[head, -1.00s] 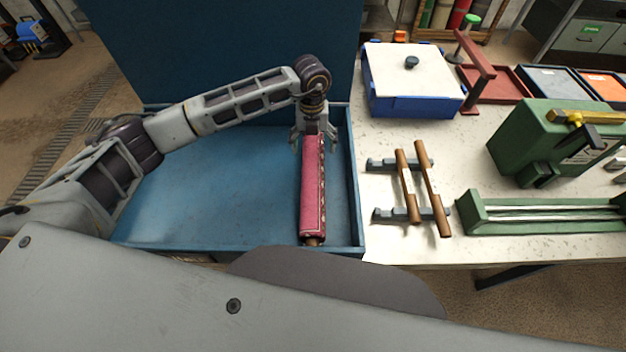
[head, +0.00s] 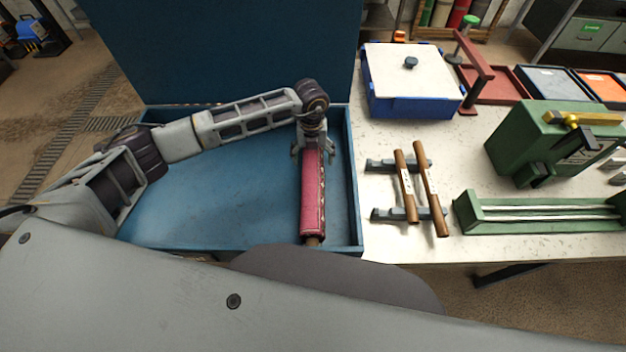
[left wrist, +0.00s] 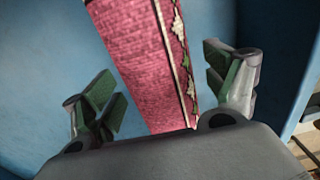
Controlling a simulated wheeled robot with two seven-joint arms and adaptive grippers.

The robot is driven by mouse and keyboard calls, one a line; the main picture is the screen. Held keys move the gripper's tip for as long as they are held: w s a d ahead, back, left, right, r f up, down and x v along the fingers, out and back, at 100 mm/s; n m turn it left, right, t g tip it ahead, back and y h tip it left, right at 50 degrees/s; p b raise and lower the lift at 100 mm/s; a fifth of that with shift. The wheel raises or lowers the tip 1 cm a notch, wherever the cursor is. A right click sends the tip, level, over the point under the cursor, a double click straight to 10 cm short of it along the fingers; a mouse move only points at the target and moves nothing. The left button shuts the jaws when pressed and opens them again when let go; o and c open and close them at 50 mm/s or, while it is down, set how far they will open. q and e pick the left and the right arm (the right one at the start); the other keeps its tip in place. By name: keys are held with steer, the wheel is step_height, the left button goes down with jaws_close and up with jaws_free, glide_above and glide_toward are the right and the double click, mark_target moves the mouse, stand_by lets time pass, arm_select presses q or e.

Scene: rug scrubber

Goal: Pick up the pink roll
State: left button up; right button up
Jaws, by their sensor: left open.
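The pink roll (head: 313,200) lies lengthwise in the right part of the blue tray (head: 200,205), with a patterned border strip along its right side and a brown rod end at its near end. My left gripper (head: 313,150) is above the far part of the roll, fingers spread to either side. In the left wrist view the roll (left wrist: 150,65) runs between the two open fingers of the left gripper (left wrist: 165,90), with gaps on both sides. The roll's far end is hidden under the gripper. My right gripper is not in view.
The tray's right wall (head: 354,185) stands close to the roll. Right of it, the white table holds wooden-handled bars on grey rests (head: 408,190), a blue box with white lid (head: 412,75), and a green machine (head: 550,145). The tray's left part is empty.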

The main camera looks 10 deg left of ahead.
arm_select(q)
steer(key=shift+c, duration=0.2)
steer(key=c, duration=1.6)
steer(key=shift+r, duration=0.2)
steer(key=shift+r+b, duration=0.95)
steer(key=shift+r, duration=3.9)
